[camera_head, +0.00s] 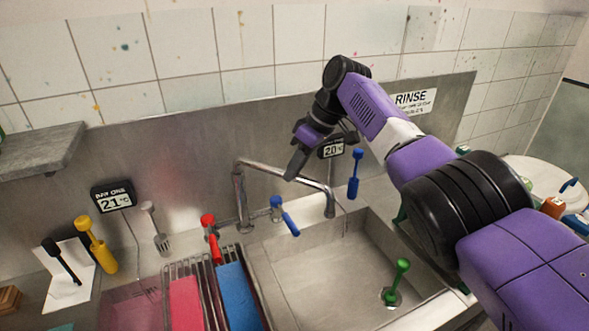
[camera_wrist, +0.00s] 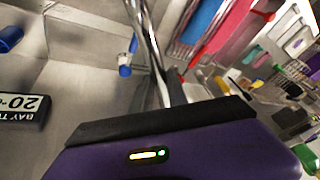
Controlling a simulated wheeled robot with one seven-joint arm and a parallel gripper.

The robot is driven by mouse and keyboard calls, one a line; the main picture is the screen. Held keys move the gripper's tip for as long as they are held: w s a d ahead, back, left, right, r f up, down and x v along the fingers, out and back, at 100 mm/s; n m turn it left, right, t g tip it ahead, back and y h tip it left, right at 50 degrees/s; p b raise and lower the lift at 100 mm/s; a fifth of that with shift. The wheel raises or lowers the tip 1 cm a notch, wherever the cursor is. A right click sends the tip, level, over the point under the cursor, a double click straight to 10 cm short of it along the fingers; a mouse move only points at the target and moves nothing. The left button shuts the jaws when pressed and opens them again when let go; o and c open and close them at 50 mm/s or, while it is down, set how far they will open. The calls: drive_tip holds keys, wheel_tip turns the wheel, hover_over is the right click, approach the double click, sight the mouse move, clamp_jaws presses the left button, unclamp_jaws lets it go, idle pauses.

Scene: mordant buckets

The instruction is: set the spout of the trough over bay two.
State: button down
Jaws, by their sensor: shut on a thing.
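The chrome spout (camera_head: 285,173) rises from a tap body at the back of the steel trough (camera_head: 410,315) and reaches right. Its downturned end appears to hang at the back edge of the right-hand basin (camera_head: 320,255). My gripper (camera_head: 292,175) comes from above and is shut on the spout's horizontal tube. The bay one display (camera_head: 111,196) reads 21 at left.
Red (camera_head: 210,230) and blue (camera_head: 285,215) tap handles flank the spout base. A rack with pink (camera_head: 186,303) and blue (camera_head: 238,295) boards stands left of the basin. A green-handled plug (camera_head: 397,283) stands in the basin.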

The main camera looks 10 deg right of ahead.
drive_tip(key=c, duration=1.3)
unclamp_jaws()
drive_tip(key=shift+a, duration=0.1)
drive_tip(key=shift+r, duration=0.1)
drive_tip(key=b+v, duration=0.2)
drive_tip(key=v, duration=0.5)
drive_tip(key=shift+r, duration=0.35)
